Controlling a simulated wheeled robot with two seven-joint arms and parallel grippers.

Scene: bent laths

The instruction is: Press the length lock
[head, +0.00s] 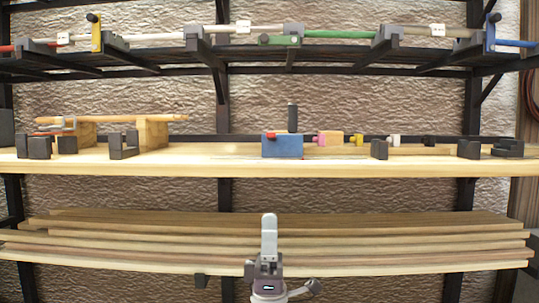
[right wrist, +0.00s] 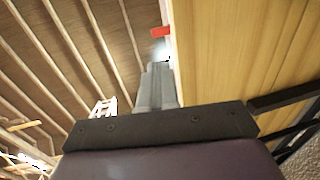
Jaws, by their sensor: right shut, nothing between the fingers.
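A blue block (head: 283,146) stands on the wooden bench top (head: 220,166), near the middle, with a black upright post (head: 292,117) behind it. A small red part (head: 270,135) shows at its upper front. No part is marked as the length lock, so I cannot tell for sure which one it is. My right gripper (head: 268,222) is shut and empty, in front of and below the bench edge, pointing up. In the right wrist view its fingers (right wrist: 157,88) are together, and a red piece (right wrist: 161,32) shows beyond the tips, apart from them. My left gripper is out of view.
Several black blocks (head: 379,149) and pink, yellow and white small parts stand along the bench. A lath (head: 120,118) rests on wooden blocks at left. Long boards (head: 400,242) lie on the rack below. A black upper shelf (head: 340,60) carries coloured rods.

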